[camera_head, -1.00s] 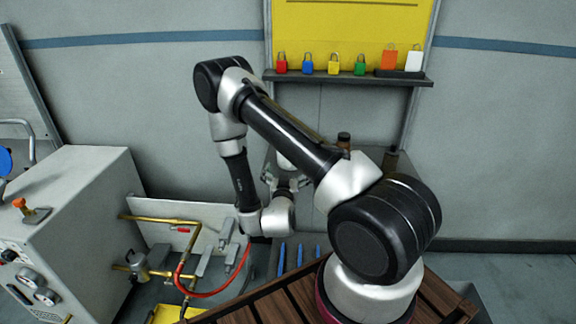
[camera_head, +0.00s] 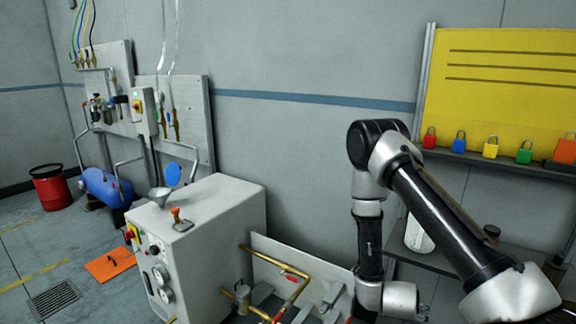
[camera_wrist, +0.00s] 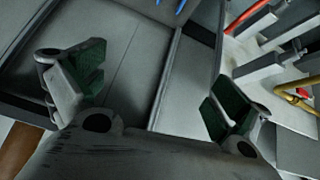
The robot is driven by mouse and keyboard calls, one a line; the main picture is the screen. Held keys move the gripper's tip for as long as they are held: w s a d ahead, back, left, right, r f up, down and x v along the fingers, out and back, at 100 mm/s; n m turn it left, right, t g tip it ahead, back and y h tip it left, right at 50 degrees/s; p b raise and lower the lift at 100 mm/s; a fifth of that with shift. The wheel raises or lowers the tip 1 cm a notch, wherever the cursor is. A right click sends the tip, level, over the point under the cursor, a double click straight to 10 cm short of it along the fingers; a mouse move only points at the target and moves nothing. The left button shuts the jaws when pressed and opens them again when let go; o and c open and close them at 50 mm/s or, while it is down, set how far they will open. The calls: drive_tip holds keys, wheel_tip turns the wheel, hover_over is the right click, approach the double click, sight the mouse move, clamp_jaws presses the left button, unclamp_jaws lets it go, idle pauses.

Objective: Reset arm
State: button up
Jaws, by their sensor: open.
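My gripper (camera_wrist: 150,92) shows in the wrist view with its two green-padded fingers spread wide apart. Nothing is between them. Below the fingers is a grey surface with a raised dark edge. In the head view my arm is bent, with the elbow raised at the right and the wrist hanging low in front of the bench (camera_head: 440,262). The gripper itself is mostly hidden or out of frame there.
A white machine cabinet (camera_head: 215,235) stands left of my arm, with brass pipework (camera_head: 297,290) beside it. Several padlocks (camera_head: 490,147) sit on a shelf under a yellow board (camera_head: 500,90). A red drum (camera_head: 50,188) and blue tank (camera_head: 103,187) stand far left.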

drive_tip(key=s+a+r+n+g+y, duration=0.2)
drive_tip(key=s+a+r+g+y, duration=0.15)
drive_tip(key=r, duration=0.45)
drive_tip(key=s+a+r+n+g+y, duration=0.25)
drive_tip(key=s+a+r, duration=0.2)
drive_tip(key=r, duration=0.25)
drive_tip(key=s+d+r+t, duration=0.1)
drive_tip(key=s+r, duration=0.3)
drive_tip(key=r, duration=0.6)
drive_tip(key=s+d+r+t+h, duration=0.1)
drive_tip(key=s+d+r, duration=0.3)
drive_tip(key=r, duration=0.7)
drive_tip(key=s+d+r+t, duration=0.2)
drive_tip(key=s+r, duration=0.4)
drive_tip(key=r, duration=0.5)
drive_tip(key=shift+d+n+h, duration=0.3)
drive_tip(key=shift+d+n, duration=0.15)
drive_tip(key=shift+r, duration=0.1)
